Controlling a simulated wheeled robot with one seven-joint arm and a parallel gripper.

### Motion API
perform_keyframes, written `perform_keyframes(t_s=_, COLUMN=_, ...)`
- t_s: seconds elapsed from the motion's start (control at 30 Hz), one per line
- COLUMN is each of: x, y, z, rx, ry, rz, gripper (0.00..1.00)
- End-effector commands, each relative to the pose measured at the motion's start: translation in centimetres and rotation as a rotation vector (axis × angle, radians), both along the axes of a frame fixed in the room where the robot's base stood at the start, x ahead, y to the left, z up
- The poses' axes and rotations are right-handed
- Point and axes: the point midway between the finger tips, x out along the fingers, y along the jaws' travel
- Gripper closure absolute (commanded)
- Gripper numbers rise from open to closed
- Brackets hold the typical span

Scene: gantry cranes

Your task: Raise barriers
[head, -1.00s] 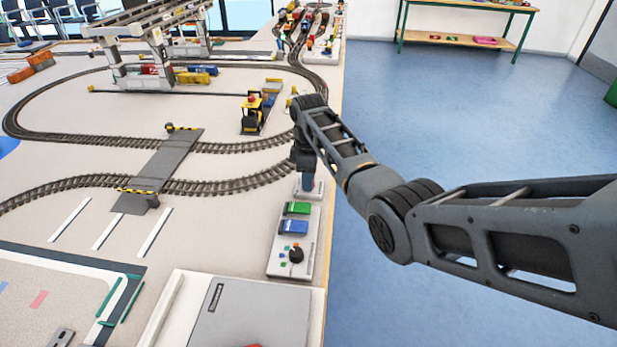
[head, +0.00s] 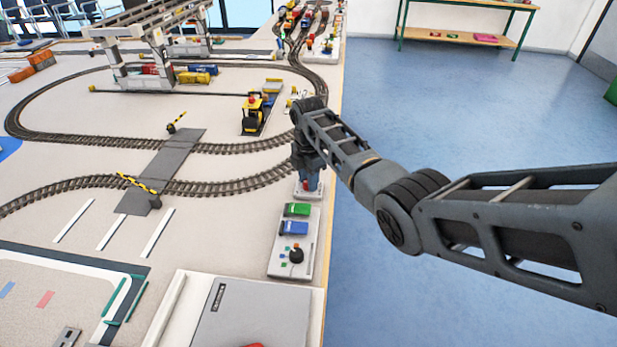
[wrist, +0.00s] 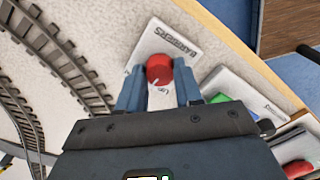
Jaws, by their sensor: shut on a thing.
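The barriers panel (wrist: 172,45) is a pale plate lettered "BARRIERS", with a red-knobbed lever (wrist: 159,68). In the wrist view my gripper (wrist: 158,78) has its two blue fingers on either side of this lever, shut on it. In the head view my gripper (head: 308,172) points down at the table's right edge, and the red knob shows just below it. The near barrier (head: 138,183) and the far barrier (head: 176,122) are black-and-yellow striped arms at the grey level crossing (head: 160,160). Both arms are tilted partway up.
A control box (head: 292,255) with green and blue blocks and a black knob sits just nearer on the table. A yellow toy vehicle (head: 252,114) stands left of my arm. Tracks curve across the table, and a gantry crane (head: 150,40) stands behind. Blue floor lies right.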

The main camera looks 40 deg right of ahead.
Motion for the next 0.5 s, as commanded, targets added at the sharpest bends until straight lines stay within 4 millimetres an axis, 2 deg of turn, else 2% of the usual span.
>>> perform_keyframes(t_s=0.5, x=-0.03, y=-0.08, z=0.01, rx=0.000, ry=0.001, rz=0.482, gripper=0.96)
